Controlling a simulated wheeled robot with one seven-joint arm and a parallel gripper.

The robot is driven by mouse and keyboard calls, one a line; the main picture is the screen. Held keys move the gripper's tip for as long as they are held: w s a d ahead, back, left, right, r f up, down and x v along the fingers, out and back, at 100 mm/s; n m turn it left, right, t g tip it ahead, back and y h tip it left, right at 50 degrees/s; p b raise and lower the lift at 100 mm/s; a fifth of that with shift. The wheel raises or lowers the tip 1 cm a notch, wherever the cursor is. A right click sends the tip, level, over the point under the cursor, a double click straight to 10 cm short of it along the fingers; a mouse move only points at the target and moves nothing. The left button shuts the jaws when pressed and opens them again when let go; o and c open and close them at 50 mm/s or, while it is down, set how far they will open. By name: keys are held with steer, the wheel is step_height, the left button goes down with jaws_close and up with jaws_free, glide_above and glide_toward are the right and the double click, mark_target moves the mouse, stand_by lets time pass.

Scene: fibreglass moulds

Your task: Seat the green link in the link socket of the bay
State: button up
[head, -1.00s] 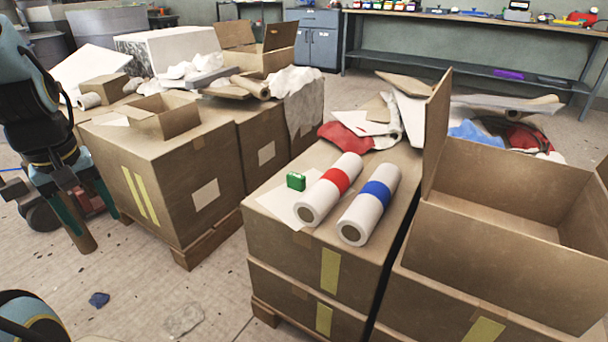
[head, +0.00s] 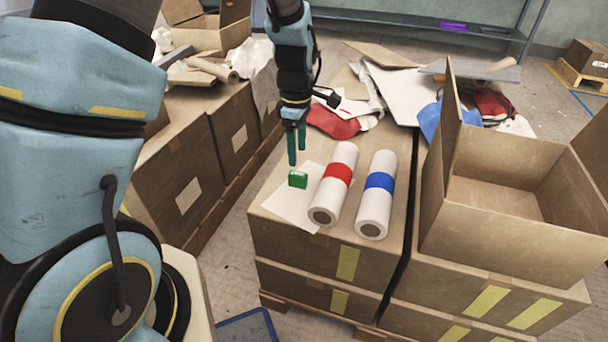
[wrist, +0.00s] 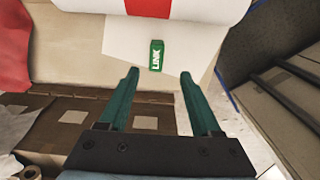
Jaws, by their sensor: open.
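The green link (head: 298,180) lies on a white sheet (head: 287,205) on top of a cardboard box, left of the red-banded roll. My gripper (head: 297,158) is open and empty, pointing down just above and behind the link. In the wrist view my gripper (wrist: 160,77) has its two teal fingers spread apart. I cannot make out a bay or link socket in these views.
A white roll with a red band (head: 334,184) lies close right of the link, and a blue-banded roll (head: 376,195) beside it. An open carton (head: 505,225) stands at right. A red cloth (head: 333,122) and white scraps lie behind.

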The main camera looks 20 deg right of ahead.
mark_target(298, 174)
step_height(298, 174, down, 4)
steer(key=shift+f, duration=0.2)
steer(key=shift+w+d+f+b, duration=0.1)
steer(key=shift+w+f+b, duration=0.1)
steer(key=shift+f, duration=1.1)
steer(key=shift+w+d+f+b, duration=0.1)
steer(key=shift+f+b, duration=0.05)
steer(key=shift+f, duration=1.15)
steer(key=shift+c, duration=0.3)
jaws_close()
